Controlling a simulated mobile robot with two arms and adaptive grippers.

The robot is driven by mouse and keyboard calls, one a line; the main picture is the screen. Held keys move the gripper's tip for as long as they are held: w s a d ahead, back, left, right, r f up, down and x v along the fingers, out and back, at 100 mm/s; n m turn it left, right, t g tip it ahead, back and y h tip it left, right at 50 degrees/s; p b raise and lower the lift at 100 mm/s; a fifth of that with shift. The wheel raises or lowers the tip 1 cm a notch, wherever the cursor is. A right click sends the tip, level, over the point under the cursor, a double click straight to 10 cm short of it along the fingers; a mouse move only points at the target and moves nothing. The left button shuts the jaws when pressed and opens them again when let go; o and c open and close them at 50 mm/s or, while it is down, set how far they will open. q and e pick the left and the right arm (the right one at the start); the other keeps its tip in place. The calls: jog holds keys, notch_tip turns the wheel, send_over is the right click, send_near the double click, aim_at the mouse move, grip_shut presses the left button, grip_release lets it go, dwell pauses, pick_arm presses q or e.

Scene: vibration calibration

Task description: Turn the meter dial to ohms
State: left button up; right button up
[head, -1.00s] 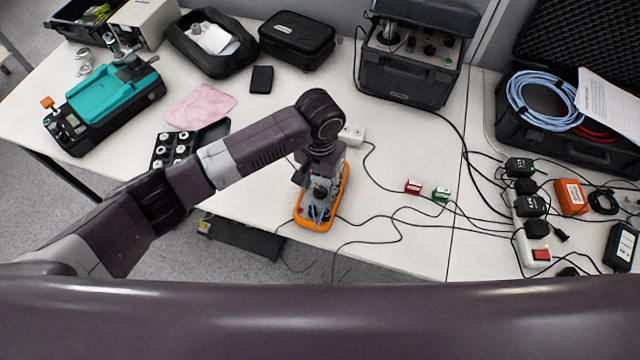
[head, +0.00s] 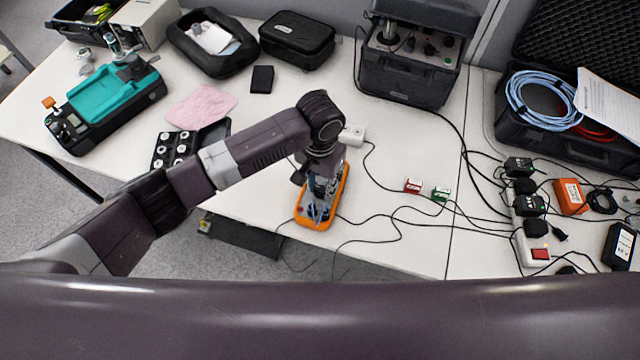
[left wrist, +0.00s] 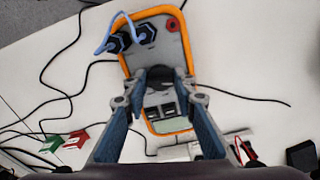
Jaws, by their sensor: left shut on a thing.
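The meter (head: 345,186), with an orange rim and grey face, lies on the white table near its front edge, below my left arm. It also shows in the left wrist view (left wrist: 172,48), with two dark plugs (left wrist: 131,38) and blue leads at one end and a pale display (left wrist: 172,125) at the other. My left gripper (head: 318,190) points down over the middle of the meter. In the left wrist view its fingertips (left wrist: 160,74) are closed around the dark dial (left wrist: 160,76). The fingers hide most of the dial, so its pointer and setting cannot be read.
Black cables cross the table right of the meter. A red block (head: 413,186) and a green block (head: 441,194) lie there, with a power strip (head: 530,245) farther right. A white box (head: 352,135) stands just behind the meter. A black case (head: 410,75) stands at the back.

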pick_arm(q)
jog(key=shift+r+m+p, duration=0.15)
jog(key=shift+m+p, duration=0.3)
jog(key=shift+m, duration=0.05)
jog(key=shift+m+p, duration=0.75)
jog(key=shift+m, duration=0.45)
jog(key=shift+m+p, duration=0.7)
jog(key=shift+m, duration=1.2)
jog(key=o, duration=1.2)
jog(key=shift+c, duration=0.2)
